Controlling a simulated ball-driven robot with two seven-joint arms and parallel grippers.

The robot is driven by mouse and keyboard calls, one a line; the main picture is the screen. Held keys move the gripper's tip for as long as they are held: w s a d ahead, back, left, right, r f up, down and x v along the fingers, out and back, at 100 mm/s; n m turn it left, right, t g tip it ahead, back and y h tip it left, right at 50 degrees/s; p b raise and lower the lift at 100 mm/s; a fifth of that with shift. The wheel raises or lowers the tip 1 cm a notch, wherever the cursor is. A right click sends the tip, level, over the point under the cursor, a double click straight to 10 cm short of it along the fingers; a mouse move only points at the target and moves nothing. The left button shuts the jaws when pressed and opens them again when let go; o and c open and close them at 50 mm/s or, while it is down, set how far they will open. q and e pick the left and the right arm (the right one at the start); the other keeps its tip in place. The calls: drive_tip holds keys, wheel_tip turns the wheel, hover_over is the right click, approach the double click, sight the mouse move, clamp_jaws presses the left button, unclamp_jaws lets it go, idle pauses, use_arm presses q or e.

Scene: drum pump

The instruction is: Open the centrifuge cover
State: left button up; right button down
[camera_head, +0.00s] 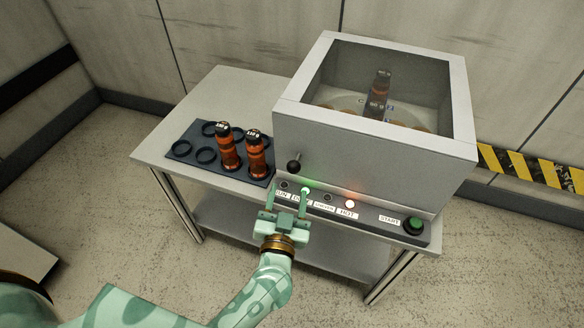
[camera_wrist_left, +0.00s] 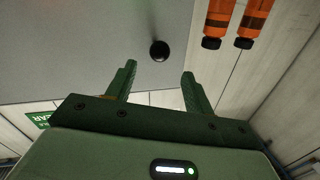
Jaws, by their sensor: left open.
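The grey centrifuge (camera_head: 375,165) stands on the table's right part. Its cover (camera_head: 390,80), a grey frame with a see-through pane, is down. A lever with a black ball knob (camera_head: 293,166) sticks out at the left of the front wall. My left gripper (camera_head: 288,193) is open and empty, in front of the button panel and just below the knob in the head view. In the left wrist view, the knob (camera_wrist_left: 159,51) lies between and beyond the two fingertips (camera_wrist_left: 158,75), not touching them. My right gripper is not in view.
Two orange tubes (camera_head: 229,152) (camera_head: 257,160) stand in a dark rack (camera_head: 184,146) left of the centrifuge. The front panel has labelled lights and a green START button (camera_head: 413,225). More tubes (camera_head: 381,84) show through the pane. The table's back left (camera_head: 235,95) is clear.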

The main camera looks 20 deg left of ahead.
sight(292, 173)
use_arm(q)
drive_tip(key=w, duration=0.2)
drive_tip(key=w+a+b, duration=0.1)
drive_tip(key=w, duration=0.5)
drive_tip(key=shift+w+a+f+b, duration=0.15)
drive_tip(key=shift+b, duration=0.15)
drive_tip(key=shift+w+a, duration=0.1)
drive_tip(key=shift+w, duration=0.3)
